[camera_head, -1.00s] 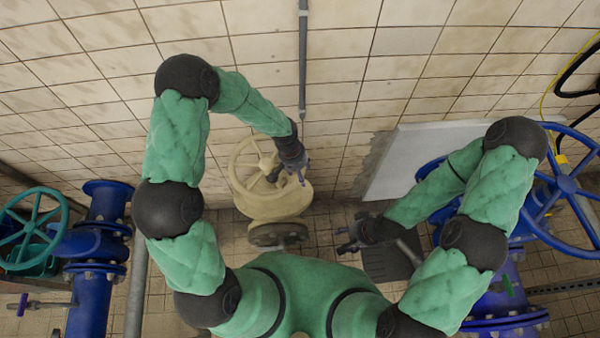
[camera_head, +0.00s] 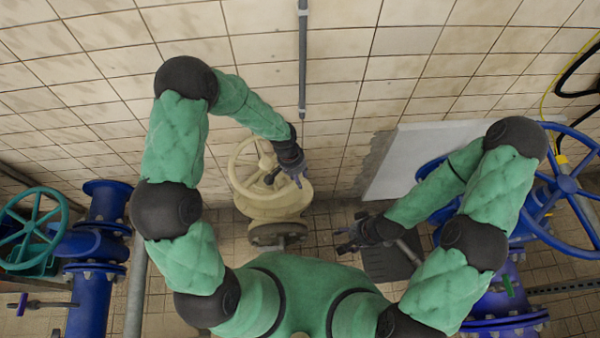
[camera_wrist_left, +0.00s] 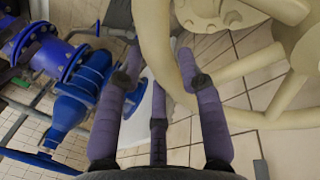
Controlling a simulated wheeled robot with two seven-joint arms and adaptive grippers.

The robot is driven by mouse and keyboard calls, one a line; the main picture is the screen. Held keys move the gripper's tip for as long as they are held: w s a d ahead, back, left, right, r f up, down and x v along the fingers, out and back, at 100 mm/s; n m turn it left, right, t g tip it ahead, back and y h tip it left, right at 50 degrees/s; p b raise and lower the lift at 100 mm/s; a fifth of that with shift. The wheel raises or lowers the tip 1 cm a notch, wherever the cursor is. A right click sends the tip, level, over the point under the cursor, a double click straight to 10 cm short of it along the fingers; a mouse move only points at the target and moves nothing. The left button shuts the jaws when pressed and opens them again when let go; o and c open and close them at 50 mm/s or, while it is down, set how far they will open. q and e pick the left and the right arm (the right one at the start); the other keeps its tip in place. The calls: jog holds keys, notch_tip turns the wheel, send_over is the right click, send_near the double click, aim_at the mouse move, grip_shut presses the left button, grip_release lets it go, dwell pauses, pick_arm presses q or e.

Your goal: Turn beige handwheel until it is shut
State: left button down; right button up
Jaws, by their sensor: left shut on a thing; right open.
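The beige handwheel (camera_head: 231,172) sits on a beige valve body (camera_head: 280,207) at the picture's middle, before the tiled wall. My left gripper (camera_head: 298,178) is at the right side of its rim. In the left wrist view, the purple fingers of my left gripper (camera_wrist_left: 160,58) are on either side of the beige rim (camera_wrist_left: 151,30), shut on it. Spokes and the hub of the handwheel show at the upper right there. My right gripper (camera_head: 344,241) is open and empty, low and right of the valve, apart from it.
A teal handwheel (camera_head: 28,230) and blue pipes (camera_head: 92,290) stand at the left. A large blue handwheel (camera_head: 566,184) is at the right. A pale panel (camera_head: 405,160) leans at the wall. A grey vertical pipe (camera_head: 303,60) runs down the wall.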

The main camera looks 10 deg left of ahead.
aim_at(291, 187)
pick_arm(q)
jog(key=shift+s+a+m+g, duration=0.15)
jog(key=shift+s+a+m, duration=0.15)
jog(key=shift+s+m, duration=0.35)
jog(key=shift+s+a+m+g, duration=0.1)
jog(key=shift+s+a+m, duration=0.15)
jog(key=shift+s+m, duration=0.35)
jog(key=shift+s+a+m+g, duration=0.15)
jog(key=shift+s+a+m, duration=0.15)
jog(key=shift+s+m, duration=0.3)
jog(key=c, duration=0.8)
grip_release()
jog(key=shift+a, duration=0.15)
jog(key=shift+w+r, duration=0.1)
jog(key=shift+r, duration=0.15)
jog(key=v, duration=1.1)
jog(key=shift+r, duration=0.25)
